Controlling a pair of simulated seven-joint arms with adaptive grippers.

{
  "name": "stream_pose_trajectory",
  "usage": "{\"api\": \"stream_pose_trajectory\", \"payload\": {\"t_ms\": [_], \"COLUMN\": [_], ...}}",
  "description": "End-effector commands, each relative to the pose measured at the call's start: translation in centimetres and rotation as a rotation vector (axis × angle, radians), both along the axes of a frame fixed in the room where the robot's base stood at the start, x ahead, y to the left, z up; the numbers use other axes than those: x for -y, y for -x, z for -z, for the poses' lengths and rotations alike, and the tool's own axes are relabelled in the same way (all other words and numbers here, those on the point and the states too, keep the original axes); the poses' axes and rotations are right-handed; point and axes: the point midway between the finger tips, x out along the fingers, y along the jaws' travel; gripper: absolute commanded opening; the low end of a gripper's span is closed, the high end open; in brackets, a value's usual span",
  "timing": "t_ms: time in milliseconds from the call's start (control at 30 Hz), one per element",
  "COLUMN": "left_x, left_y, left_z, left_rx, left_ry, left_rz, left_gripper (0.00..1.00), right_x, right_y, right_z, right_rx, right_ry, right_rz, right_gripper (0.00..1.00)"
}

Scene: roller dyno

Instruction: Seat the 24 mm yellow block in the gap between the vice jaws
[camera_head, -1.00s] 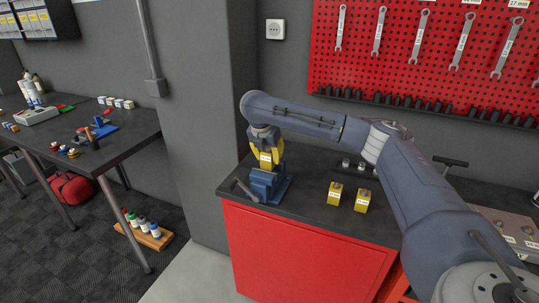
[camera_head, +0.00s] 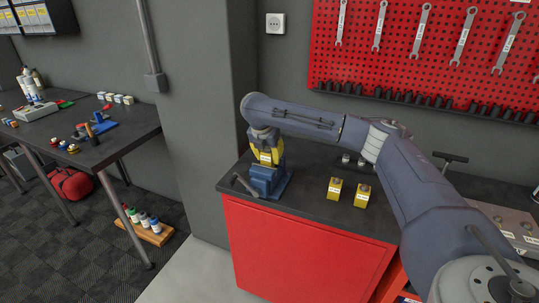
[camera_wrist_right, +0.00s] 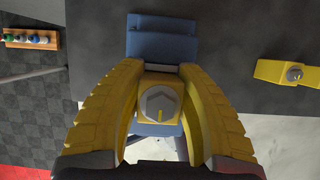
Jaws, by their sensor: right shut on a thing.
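My right gripper (camera_head: 266,156) is shut on a yellow block (camera_wrist_right: 155,120) with a grey hexagonal knob on top, seen between the yellow fingers in the right wrist view. In the head view the fingers point down at the blue vice (camera_head: 268,182), on the left end of the dark bench top. The vice also shows in the right wrist view (camera_wrist_right: 162,38), behind and below the block. The jaw gap is hidden by the block and fingers, so I cannot tell whether the block is inside it. My left gripper is not in view.
Two other labelled yellow blocks (camera_head: 334,189) (camera_head: 361,196) stand on the bench top, right of the vice. The vice handle (camera_head: 243,186) points left. Small metal parts (camera_head: 347,159) lie behind the blocks. A grey wall column (camera_head: 200,120) stands left of the bench.

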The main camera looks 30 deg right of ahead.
Motion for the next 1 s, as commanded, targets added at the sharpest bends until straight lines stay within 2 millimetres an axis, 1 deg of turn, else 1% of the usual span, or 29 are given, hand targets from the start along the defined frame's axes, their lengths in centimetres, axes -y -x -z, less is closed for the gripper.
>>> {"api": "stream_pose_trajectory", "payload": {"t_ms": [333,367,400,567,733,900,1000], "left_x": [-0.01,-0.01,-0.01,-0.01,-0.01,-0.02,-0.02], "left_y": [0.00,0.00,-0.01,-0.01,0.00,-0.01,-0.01], "left_z": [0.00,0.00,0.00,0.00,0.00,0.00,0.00], "left_rx": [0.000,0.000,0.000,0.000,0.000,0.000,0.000], "left_ry": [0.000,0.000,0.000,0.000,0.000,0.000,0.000], "left_rz": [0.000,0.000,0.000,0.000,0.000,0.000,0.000], "left_gripper": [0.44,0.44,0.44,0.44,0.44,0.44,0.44], "right_x": [0.01,0.01,0.00,0.01,0.00,-0.01,-0.01], "right_y": [-0.03,-0.03,-0.03,0.01,0.02,0.08,0.06], "right_z": [0.60,0.58,0.59,0.66,0.71,0.83,0.78], "right_rx": [0.001,0.001,0.001,0.000,-0.001,-0.004,-0.002], "right_ry": [0.000,0.000,0.000,0.000,0.001,0.000,0.000], "right_rz": [0.000,0.000,0.000,-0.001,-0.001,0.000,0.000], "right_gripper": [0.00,0.37,0.42,0.61,0.61,0.81,0.81]}}
